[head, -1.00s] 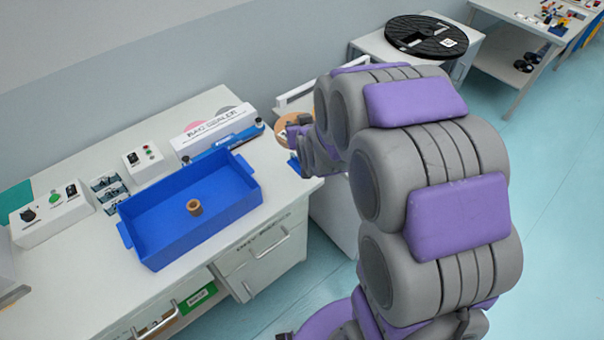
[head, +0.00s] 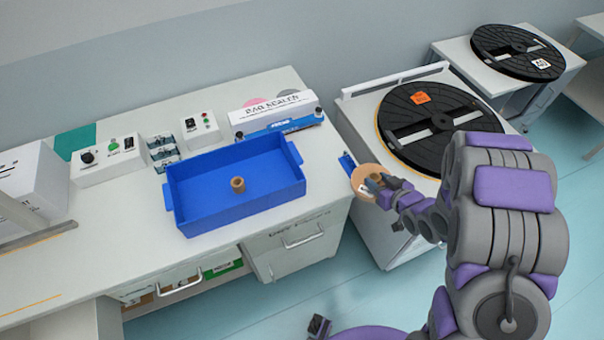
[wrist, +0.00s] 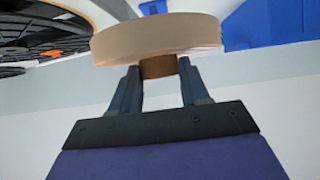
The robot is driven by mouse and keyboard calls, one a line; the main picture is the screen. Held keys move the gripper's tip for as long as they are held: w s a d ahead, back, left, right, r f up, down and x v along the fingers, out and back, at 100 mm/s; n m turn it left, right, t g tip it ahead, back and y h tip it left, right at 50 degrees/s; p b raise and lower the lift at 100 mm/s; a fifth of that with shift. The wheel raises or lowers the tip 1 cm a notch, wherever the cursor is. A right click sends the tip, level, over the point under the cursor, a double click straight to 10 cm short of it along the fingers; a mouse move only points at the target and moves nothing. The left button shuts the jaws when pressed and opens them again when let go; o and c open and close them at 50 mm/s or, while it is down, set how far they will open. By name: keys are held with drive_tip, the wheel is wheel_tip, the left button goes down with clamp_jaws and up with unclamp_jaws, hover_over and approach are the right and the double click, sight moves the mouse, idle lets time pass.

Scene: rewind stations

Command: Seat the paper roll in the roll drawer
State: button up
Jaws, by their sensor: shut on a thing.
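The paper roll (head: 366,180) is a flat tan disc beside the right end of the bench. In the wrist view the roll (wrist: 155,38) spreads above the fingers, with a brown core below it. My gripper (wrist: 158,67) is shut on this core; in the head view my gripper (head: 380,184) is partly hidden. A blue open box (head: 205,225) with end tabs stands on the bench, with a small brown ring or peg (head: 238,184) on its floor. I cannot tell whether this box is the roll drawer. A bench-front drawer (head: 178,288) is slightly open.
A large black reel (head: 428,105) lies on the white stand (head: 345,100) right of the bench. Another reel (head: 518,50) lies further back. A bag sealer (head: 275,115) and control boxes line the bench behind the blue box. Open floor (head: 360,300) lies in front.

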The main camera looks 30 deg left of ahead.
drive_tip(key=s+a+f+n+g+y, duration=0.2)
drive_tip(key=s+a+f, duration=0.2)
drive_tip(key=s+a, duration=0.1)
drive_tip(key=w+a, duration=0.2)
drive_tip(key=a, duration=0.2)
drive_tip(key=w+a+b, duration=0.1)
drive_tip(key=w+a, duration=0.2)
drive_tip(key=a, duration=0.2)
drive_tip(key=w+a, duration=0.2)
drive_tip(key=a, duration=0.2)
drive_tip(key=shift+w+a+b, duration=0.3)
drive_tip(key=shift+w+b, duration=0.1)
drive_tip(key=shift+w+a+r, duration=0.1)
drive_tip(key=shift+w+a, duration=0.35)
drive_tip(key=shift+a, duration=0.1)
wheel_tip(320, 180, down, 4)
drive_tip(key=shift+r+b, duration=0.15)
drive_tip(key=shift+b, duration=0.5)
drive_tip(key=o, duration=1.2)
drive_tip(key=shift+s+r, duration=0.1)
